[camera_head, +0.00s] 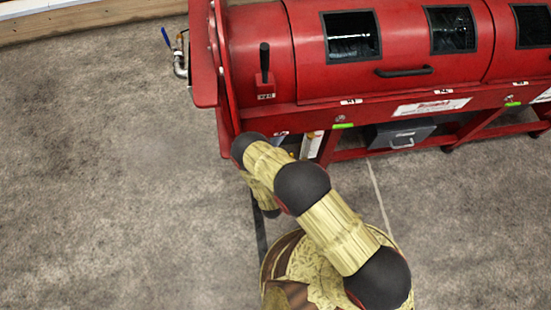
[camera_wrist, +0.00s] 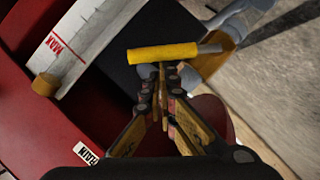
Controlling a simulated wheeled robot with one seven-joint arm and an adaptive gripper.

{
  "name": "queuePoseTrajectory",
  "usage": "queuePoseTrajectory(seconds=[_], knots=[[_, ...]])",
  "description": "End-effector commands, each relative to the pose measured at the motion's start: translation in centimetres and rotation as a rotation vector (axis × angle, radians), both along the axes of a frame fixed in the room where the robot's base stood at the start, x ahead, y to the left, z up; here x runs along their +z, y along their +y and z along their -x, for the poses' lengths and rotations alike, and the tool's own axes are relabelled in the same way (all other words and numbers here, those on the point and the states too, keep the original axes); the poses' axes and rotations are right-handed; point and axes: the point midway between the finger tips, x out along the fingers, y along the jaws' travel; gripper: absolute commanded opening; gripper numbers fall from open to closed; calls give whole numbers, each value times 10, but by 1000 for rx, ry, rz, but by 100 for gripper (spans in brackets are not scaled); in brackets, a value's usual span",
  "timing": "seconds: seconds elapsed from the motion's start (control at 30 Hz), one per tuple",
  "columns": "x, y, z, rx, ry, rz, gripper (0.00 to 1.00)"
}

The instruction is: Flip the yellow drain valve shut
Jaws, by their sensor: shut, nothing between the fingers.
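The yellow drain valve handle (camera_wrist: 165,53) shows in the wrist view as a yellow bar with a grey metal stem at its right end. It lies crosswise just beyond the fingertips of my gripper (camera_wrist: 160,72). My gripper is shut with nothing between its fingers. The tips look close to the handle; I cannot tell whether they touch it. A label reading DRAIN (camera_wrist: 87,152) is on the red panel at lower left. In the head view my arm reaches to the lower left end of the red machine (camera_head: 260,45), and the valve is hidden there.
A white gauge panel marked MAX (camera_wrist: 85,40) and a round yellow knob (camera_wrist: 45,85) are left of the handle. Silver pipework (camera_wrist: 240,20) is at upper right. A blue-handled pipe fitting (camera_head: 180,62) stands at the machine's left. Concrete floor (camera_head: 100,180) at left is clear.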

Motion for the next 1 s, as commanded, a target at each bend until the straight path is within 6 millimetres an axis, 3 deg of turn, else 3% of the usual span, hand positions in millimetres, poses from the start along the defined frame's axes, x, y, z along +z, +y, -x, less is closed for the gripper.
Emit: queuePoseTrajectory(seconds=[0.3,0.7,1.0], knots=[[-12,-30,-7,-6,71,-294,0],[-37,-52,-12,-4,149,-624,0],[-48,-57,-14,0,165,-690,0]])
